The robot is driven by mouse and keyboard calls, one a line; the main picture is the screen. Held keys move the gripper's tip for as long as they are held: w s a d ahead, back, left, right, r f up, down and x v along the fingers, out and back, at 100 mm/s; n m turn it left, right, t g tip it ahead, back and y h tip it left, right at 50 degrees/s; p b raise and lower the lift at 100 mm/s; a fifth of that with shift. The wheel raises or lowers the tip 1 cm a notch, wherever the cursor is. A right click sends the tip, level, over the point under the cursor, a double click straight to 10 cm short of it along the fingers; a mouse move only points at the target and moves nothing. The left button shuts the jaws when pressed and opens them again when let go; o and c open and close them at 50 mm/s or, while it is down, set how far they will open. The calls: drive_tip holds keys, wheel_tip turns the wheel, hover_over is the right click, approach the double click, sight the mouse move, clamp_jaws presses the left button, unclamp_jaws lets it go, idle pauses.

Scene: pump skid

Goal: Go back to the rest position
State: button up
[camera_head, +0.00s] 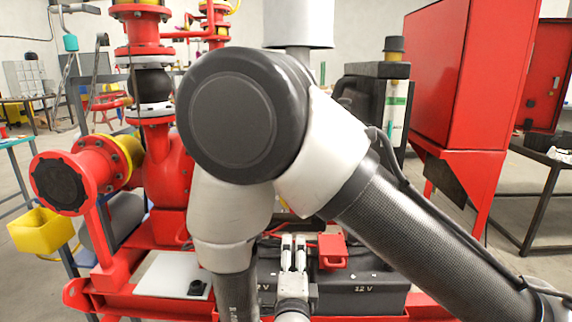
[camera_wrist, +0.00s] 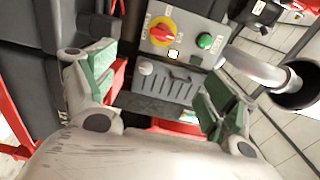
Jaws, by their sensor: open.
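My gripper (camera_head: 293,255) is low in the middle of the head view, in front of the batteries, with my arm filling much of the picture. In the wrist view my gripper (camera_wrist: 160,95) has its two green-padded fingers wide apart, with nothing between them. Beyond the fingers is a grey control panel (camera_wrist: 186,38) with a red rotary knob on a yellow plate (camera_wrist: 162,31) and a green button (camera_wrist: 205,41). I cannot tell how far the fingertips are from the panel.
The red pump skid (camera_head: 165,180) stands at the left, with a yellow bin (camera_head: 40,230) beside it. Black 12 V batteries (camera_head: 365,285) lie below my arm. A tall red cabinet (camera_head: 450,75) stands at the right. A grey pipe (camera_wrist: 255,70) runs right of the panel.

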drive_tip(key=w+d+r+n+g+y, duration=0.2)
drive_tip(key=w+d+r+n+g, duration=0.1)
drive_tip(key=w+r+g, duration=0.15)
drive_tip(key=w+d+r+n+g+y, duration=0.2)
drive_tip(key=w+r+n+g, duration=0.1)
drive_tip(key=w, duration=0.3)
drive_tip(key=s+d+r+n+g, duration=0.1)
drive_tip(key=s+d+r+n, duration=0.3)
drive_tip(key=d, duration=0.4)
drive_tip(key=s+d+r+n+g, duration=0.2)
drive_tip(key=s+d+r+n, duration=0.25)
drive_tip(key=d, duration=0.35)
drive_tip(key=s+d+r+n+g+h, duration=0.2)
drive_tip(key=s+d+n+g+h, duration=0.1)
drive_tip(key=s+d, duration=1)
drive_tip(key=shift+s+d+r+n, duration=0.35)
drive_tip(key=shift+s+n, duration=0.1)
drive_tip(key=shift+s, duration=0.5)
